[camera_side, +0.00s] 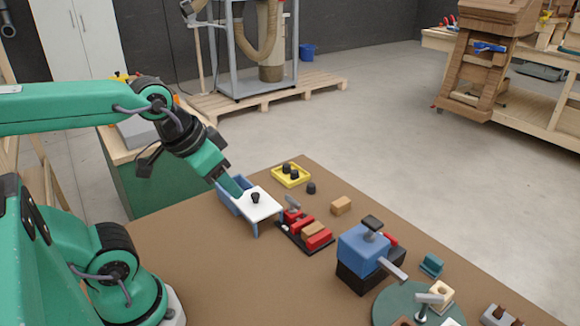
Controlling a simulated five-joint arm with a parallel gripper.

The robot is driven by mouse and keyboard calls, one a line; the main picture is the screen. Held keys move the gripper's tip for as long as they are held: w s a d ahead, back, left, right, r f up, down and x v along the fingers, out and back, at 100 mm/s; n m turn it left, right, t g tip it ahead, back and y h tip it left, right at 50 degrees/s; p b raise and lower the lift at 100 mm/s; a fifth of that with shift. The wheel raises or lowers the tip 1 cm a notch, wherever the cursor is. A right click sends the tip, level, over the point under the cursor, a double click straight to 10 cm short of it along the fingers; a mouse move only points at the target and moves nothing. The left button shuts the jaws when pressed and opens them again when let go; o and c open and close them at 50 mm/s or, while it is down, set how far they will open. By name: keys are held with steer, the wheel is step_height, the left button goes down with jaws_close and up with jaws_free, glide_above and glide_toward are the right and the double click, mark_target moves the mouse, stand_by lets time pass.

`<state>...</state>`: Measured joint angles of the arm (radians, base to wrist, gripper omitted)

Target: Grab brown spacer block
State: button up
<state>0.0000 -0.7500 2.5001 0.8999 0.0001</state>
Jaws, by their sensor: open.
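A small tan-brown block (341,206), which looks like the spacer block, lies alone on the brown table, right of the red fixture. A second tan-brown block (313,229) sits among the red parts of the black-based fixture (290,236). My gripper (236,190) points down and to the right at the blue bin, beside the white plate, well left of both blocks. It is open. Its fingertips are small and partly hidden at the bin, and I see nothing held.
The blue bin (228,203) and white plate (262,206) with a black knob stand under my gripper. A yellow tray (291,176) with black pegs is behind. A blue vise (363,250) and green round plate (385,305) are at right. The front-left table is clear.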

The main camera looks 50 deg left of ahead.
steer(key=o, duration=0.7)
steer(key=shift+w, duration=0.1)
steer(key=n+g, duration=0.5)
steer(key=n, duration=1.2)
glide_above(313, 228)
step_height(313, 228, down, 15)
steer(key=shift+a+r, duration=0.1)
steer(key=shift+w+f+n+g, duration=0.1)
steer(key=shift+f+n+g, duration=0.2)
steer(key=shift+f+n, duration=0.2)
steer(key=shift+f, duration=3.85)
